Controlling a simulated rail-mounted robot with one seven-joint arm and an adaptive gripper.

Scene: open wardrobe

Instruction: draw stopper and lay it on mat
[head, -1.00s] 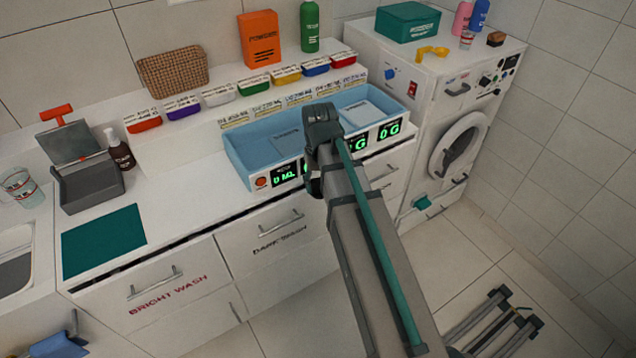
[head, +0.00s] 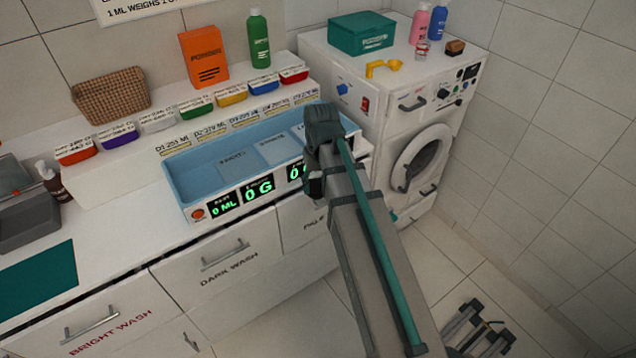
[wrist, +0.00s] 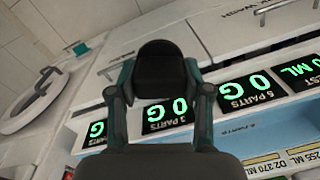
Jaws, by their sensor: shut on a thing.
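In the wrist view my gripper (wrist: 158,88) is shut on a dark, round-topped piece (wrist: 160,62). It fits the stopper, but its full shape does not show. The teal mat (head: 38,281) lies flat on the white counter at the far left, partly cut off by the picture edge. It looks bare. My arm's end is well to the right of the mat, in front of the blue weighing tray.
The blue tray (head: 183,190) with green displays stands on the counter. Below are drawers with protruding handles (head: 225,254). A white washer (head: 385,130) stands at right. A grey open box (head: 28,220) and dark bottle (head: 53,182) stand behind the mat.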

